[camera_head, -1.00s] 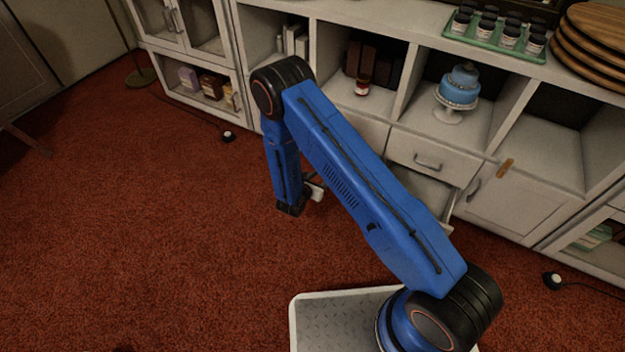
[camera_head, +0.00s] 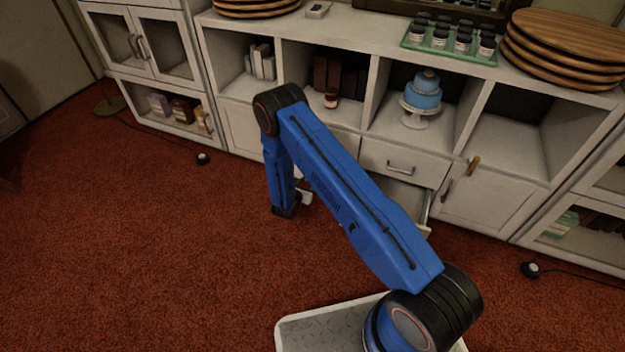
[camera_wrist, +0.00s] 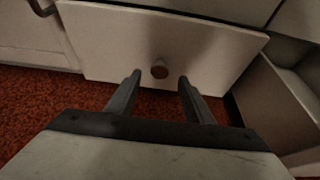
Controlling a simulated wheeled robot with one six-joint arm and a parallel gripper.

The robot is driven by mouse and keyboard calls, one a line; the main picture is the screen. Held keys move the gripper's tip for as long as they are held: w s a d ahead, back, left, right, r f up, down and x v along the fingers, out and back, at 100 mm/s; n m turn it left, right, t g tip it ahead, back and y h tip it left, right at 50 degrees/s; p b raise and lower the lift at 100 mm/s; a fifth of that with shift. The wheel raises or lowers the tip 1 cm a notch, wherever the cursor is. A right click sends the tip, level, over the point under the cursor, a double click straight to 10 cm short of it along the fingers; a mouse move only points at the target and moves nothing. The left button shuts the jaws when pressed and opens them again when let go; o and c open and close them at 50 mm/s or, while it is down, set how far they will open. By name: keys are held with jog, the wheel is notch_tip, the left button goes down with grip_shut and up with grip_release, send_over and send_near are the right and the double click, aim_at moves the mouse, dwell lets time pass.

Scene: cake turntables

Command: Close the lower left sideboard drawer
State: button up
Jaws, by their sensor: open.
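The sideboard (camera_head: 330,50) is pale, with cubbies above and drawers below. In the wrist view a pale drawer front with a round brown knob (camera_wrist: 160,70) fills the middle. I cannot tell how far it stands out. In the head view my arm mostly hides this area. My gripper (camera_wrist: 160,77) is open and empty, its two fingers pointing at the front, one either side of the knob in the picture. Contact cannot be told. To its right is another drawer, pulled out (camera_wrist: 278,100); it also shows in the head view (camera_head: 428,212), below a shut drawer with a bar handle (camera_head: 400,168).
A cabinet door (camera_head: 485,200) is right of the open drawer. A blue cake on a stand (camera_head: 422,98), a red-lidded jar (camera_head: 331,98) and books fill cubbies. A green tray of jars (camera_head: 450,45) and wooden boards (camera_head: 560,50) stand on top. Red carpet (camera_head: 130,250) at left is clear.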

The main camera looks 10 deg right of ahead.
jog(key=shift+x, duration=2.65)
